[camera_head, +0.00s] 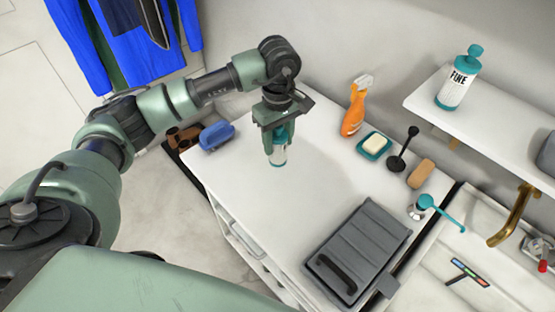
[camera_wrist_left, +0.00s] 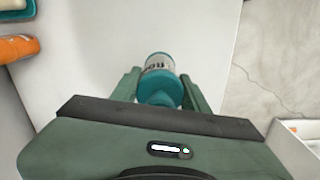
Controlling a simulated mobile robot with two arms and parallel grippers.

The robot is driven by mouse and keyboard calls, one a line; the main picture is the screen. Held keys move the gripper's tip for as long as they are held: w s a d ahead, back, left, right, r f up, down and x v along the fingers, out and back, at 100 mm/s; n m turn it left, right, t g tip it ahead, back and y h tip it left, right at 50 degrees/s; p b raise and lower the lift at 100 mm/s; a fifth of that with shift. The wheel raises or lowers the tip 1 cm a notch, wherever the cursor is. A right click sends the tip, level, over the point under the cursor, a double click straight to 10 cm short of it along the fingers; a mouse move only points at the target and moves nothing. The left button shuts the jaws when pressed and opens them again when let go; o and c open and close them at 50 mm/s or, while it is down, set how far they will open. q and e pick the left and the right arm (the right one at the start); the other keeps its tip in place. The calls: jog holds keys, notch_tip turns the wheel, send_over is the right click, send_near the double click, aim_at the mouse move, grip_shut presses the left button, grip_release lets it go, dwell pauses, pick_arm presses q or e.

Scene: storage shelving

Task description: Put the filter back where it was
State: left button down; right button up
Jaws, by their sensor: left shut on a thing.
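My left gripper (camera_head: 277,140) is shut on a small teal-capped bottle (camera_head: 278,158) above the white counter. In the left wrist view this bottle (camera_wrist_left: 160,72) sits between the two fingers, with its teal cap nearest the palm and dark lettering on its pale label. I cannot tell whether it touches the counter. A grey ribbed panel with a dark handle (camera_head: 360,250) lies on the counter at the front right, apart from the gripper. I cannot tell for sure which thing is the filter. My right gripper is not in view.
On the white counter (camera_head: 240,180) stand a blue box-like item (camera_head: 216,136), an orange spray bottle (camera_head: 353,115), soap on a teal dish (camera_head: 375,146), a dark plunger-like tool (camera_head: 403,150) and a tan block (camera_head: 421,173). A white bottle (camera_head: 457,85) stands on the wall shelf (camera_head: 490,115).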

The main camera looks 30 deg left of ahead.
aim_at(278, 163)
pick_arm(q)
notch_tip(278, 163, down, 9)
jog(key=shift+r+p, duration=0.1)
jog(key=shift+p, duration=0.5)
jog(key=shift+f, duration=0.2)
jog(key=c, duration=0.7)
grip_release()
